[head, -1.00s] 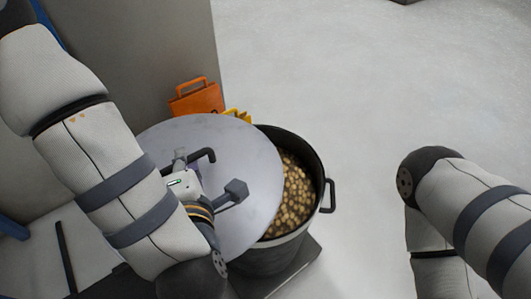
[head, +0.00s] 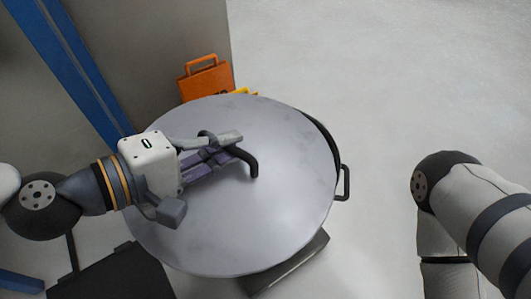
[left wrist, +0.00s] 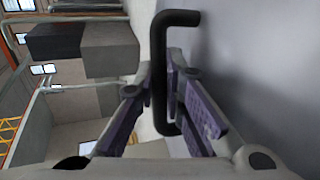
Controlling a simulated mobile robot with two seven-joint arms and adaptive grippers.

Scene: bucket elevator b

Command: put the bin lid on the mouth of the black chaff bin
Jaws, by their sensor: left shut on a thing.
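The bin lid (head: 270,215) is a large grey disc with a dark bar handle (head: 252,167). My left gripper (head: 232,155) is shut on this handle, which also shows between the purple finger pads in the left wrist view (left wrist: 158,80). The lid covers most of the black chaff bin (head: 341,170). Only the bin's right rim and a side handle show past the lid's right edge, so the lid sits left of the bin in the picture. I cannot tell whether lid and rim touch. The bin's contents are hidden. My right gripper is not in view.
An orange case (head: 204,80) and a small yellow thing (head: 243,92) stand behind the bin, by a grey wall (head: 160,50) with a blue post (head: 75,70). A dark plate (head: 285,265) lies under the bin.

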